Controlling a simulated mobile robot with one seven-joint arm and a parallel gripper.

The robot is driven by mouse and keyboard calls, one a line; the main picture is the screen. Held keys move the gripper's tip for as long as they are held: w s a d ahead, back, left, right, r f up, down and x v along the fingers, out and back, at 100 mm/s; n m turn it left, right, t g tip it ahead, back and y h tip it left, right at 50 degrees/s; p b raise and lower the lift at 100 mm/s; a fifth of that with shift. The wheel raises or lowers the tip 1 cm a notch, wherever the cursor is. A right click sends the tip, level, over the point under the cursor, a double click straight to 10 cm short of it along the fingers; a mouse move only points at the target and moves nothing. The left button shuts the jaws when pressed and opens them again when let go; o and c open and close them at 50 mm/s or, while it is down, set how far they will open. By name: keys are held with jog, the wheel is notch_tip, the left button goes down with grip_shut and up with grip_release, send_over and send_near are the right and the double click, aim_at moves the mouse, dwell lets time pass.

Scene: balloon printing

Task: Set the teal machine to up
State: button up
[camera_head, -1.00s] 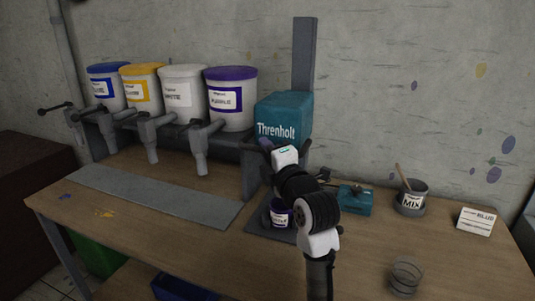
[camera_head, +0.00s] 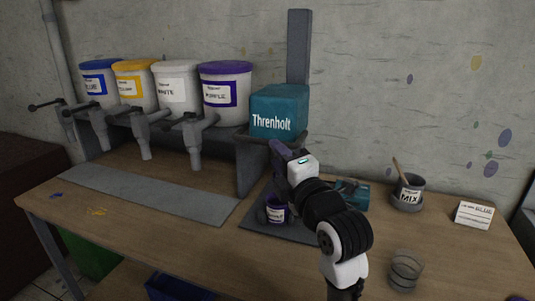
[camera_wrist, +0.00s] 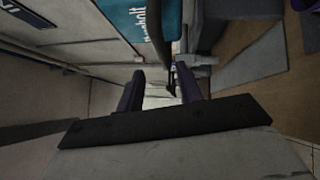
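The teal machine (camera_head: 279,112), marked "Threnholt", is mounted on a grey upright post (camera_head: 298,50) behind the bench. A dark bar runs along its lower edge. My gripper (camera_head: 279,150) is just below and in front of the machine, pointing up at it. In the wrist view the fingers of my gripper (camera_wrist: 160,88) stand apart, and the teal machine (camera_wrist: 150,20) is at the top. A thin dark bar or handle (camera_wrist: 174,78) shows near the right finger; I cannot tell whether they touch. A small purple-labelled can (camera_head: 275,209) stands on the dark plate under the machine.
Buckets with blue, yellow, white and purple (camera_head: 225,85) markings stand on a rack with taps at left. A small teal box (camera_head: 353,195) is partly behind my arm.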

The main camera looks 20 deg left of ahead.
jog(key=b+v, duration=0.1)
jog(key=v, duration=0.4)
jog(key=shift+s+d, duration=0.2)
jog(key=shift+s, duration=0.05)
